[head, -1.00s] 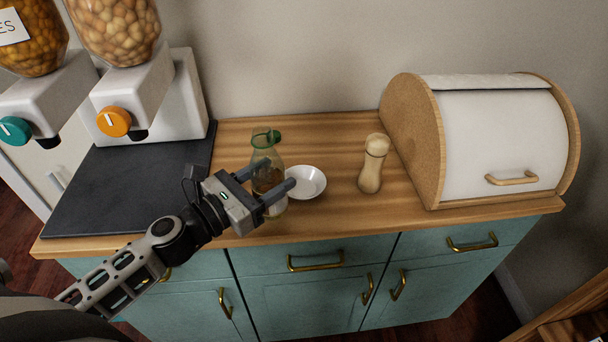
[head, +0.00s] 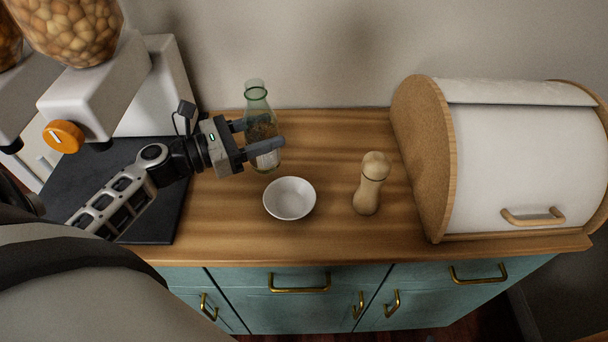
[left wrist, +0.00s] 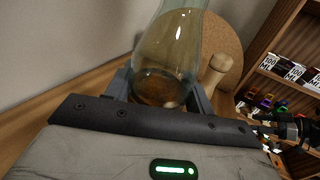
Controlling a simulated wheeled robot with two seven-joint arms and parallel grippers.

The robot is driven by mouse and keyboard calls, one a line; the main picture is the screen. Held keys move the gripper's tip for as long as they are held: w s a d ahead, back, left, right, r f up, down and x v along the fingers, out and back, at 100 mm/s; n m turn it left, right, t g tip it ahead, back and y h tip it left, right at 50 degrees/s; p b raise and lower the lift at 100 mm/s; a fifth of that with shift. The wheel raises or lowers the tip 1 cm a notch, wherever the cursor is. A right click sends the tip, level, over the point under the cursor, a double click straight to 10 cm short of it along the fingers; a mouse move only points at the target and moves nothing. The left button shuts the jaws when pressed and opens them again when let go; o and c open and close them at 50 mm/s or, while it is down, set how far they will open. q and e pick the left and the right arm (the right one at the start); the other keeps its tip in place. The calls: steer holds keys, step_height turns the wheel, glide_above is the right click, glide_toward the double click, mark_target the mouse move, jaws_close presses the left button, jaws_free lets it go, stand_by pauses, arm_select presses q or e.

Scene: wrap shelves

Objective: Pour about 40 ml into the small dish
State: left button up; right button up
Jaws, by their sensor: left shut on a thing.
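My left gripper (head: 262,135) is shut on a clear greenish glass bottle (head: 256,100), with one finger on each side of its body. The bottle looks about upright, its neck up. In the left wrist view the bottle (left wrist: 178,45) stands between the fingers, with brownish contents low in it. I cannot tell whether its base touches the counter. The small white dish (head: 290,198) sits on the counter in front of the bottle and a little to its right, apart from it. The dish looks empty.
A wooden mill (head: 371,184) stands right of the dish. A bread box (head: 520,160) fills the counter's right end. Dispensers (head: 95,90) and a dark mat (head: 150,215) are at left. The wooden counter (head: 235,225) is clear around the dish.

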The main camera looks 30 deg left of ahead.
arm_select(q)
steer(key=shift+w+r, duration=0.1)
steer(key=shift+w, duration=0.35)
steer(key=shift+s, duration=0.15)
arm_select(e)
steer(key=shift+w+a+f, duration=0.1)
